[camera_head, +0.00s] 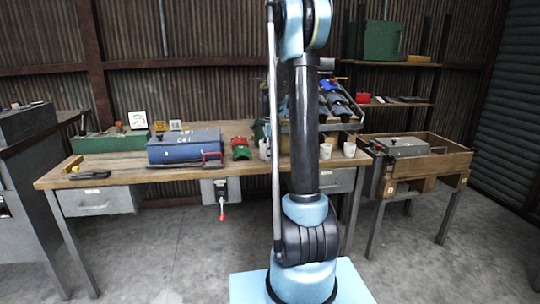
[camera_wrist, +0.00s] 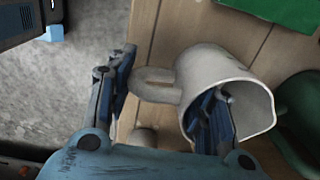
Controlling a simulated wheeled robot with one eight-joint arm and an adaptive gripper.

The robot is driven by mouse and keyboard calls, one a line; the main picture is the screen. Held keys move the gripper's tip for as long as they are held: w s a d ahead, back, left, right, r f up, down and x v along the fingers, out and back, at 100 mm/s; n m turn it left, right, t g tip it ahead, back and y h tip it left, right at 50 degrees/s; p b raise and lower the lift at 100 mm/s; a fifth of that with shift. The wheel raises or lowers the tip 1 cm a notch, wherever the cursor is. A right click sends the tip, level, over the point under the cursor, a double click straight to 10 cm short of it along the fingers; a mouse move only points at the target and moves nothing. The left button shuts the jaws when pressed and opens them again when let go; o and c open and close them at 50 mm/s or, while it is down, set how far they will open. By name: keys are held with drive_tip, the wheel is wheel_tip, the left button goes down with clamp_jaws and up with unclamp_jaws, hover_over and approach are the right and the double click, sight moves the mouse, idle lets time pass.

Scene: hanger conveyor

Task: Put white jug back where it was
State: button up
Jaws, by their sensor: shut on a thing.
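The white jug (camera_wrist: 233,75) fills the middle of the wrist view, tilted, with its open mouth facing the lower right and its loop handle (camera_wrist: 155,84) pointing left. My gripper (camera_wrist: 172,78) is shut on the jug. One finger is inside the jug's mouth and the other is outside, left of the handle. Planks of the wooden workbench (camera_wrist: 170,40) show behind the jug; I cannot tell whether the jug touches them. In the head view my arm hides the gripper, and I cannot pick out the held jug there for sure.
White cups (camera_head: 349,149) stand at the bench's right end; a small pale cup (camera_wrist: 145,137) shows below the jug. A dark green rounded object (camera_wrist: 303,120) is close right of the jug. A blue toolbox (camera_head: 184,147) and a red-and-green item (camera_head: 241,148) occupy the bench further left.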

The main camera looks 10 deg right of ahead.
drive_tip(key=o, duration=1.5)
drive_tip(key=shift+f, duration=0.1)
drive_tip(key=shift+o, duration=0.2)
wheel_tip(320, 180, up, 12)
drive_tip(key=shift+s+f, duration=0.15)
drive_tip(key=shift+f, duration=0.1)
drive_tip(key=shift+s+r, duration=0.2)
drive_tip(key=shift+r, duration=0.2)
drive_tip(key=s+a+f+n, duration=0.15)
drive_tip(key=s+n, duration=0.25)
drive_tip(key=s, duration=0.6)
drive_tip(key=s+f+n+t, duration=0.1)
drive_tip(key=s+f+n, duration=0.3)
drive_tip(key=s, duration=0.7)
drive_tip(key=s+f+n, duration=0.2)
drive_tip(key=s+n, duration=0.3)
drive_tip(key=s, duration=0.5)
drive_tip(key=s+f+n+t, duration=0.1)
drive_tip(key=s+f+n, duration=0.4)
drive_tip(key=s+f, duration=0.3)
drive_tip(key=shift+s+a+f, duration=0.2)
drive_tip(key=shift+s+f, duration=0.05)
drive_tip(key=shift+s, duration=0.35)
